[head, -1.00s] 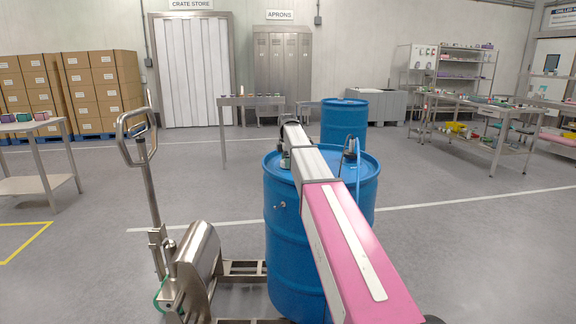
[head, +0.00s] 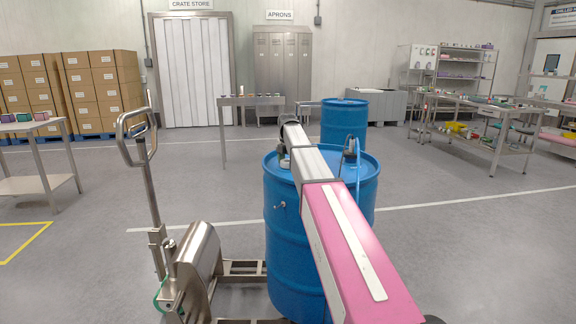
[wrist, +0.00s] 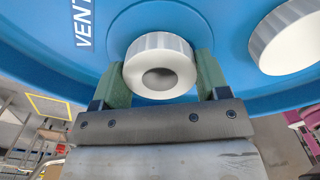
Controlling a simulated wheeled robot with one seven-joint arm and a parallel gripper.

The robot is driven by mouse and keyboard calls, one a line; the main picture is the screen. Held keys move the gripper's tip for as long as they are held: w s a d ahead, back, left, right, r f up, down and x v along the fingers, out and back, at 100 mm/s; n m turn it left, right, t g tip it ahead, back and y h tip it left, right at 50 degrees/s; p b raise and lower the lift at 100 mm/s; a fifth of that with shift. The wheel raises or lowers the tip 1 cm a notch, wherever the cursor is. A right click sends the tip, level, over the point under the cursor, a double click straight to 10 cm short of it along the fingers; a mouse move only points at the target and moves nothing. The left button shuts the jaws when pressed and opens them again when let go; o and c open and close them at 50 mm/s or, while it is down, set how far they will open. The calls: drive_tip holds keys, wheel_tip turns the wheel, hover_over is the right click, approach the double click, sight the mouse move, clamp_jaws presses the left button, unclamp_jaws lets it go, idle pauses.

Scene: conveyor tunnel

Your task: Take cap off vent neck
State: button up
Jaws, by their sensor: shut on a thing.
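A white ribbed cap (wrist: 159,66) with a dark round recess sits between the green pads of my gripper (wrist: 162,72) in the wrist view. Both pads press on its sides. The cap is over the blue drum (wrist: 48,55), beside the printed word VENT (wrist: 82,22). I cannot tell whether the cap still touches the neck, as the neck is hidden behind it. In the head view, my gripper (head: 285,160) is low over the left part of the drum top (head: 318,235), partly covered by my arm.
A second white round fitting (wrist: 288,38) is at the right of the drum top. A steel pallet truck (head: 195,265) is at the left. Another blue drum (head: 345,122) stands behind.

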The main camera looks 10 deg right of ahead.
drive_tip(key=shift+n, duration=0.3)
drive_tip(key=n, duration=0.5)
drive_tip(key=o, duration=1.1)
drive_tip(key=c, duration=0.3)
drive_tip(key=shift+c, duration=0.2)
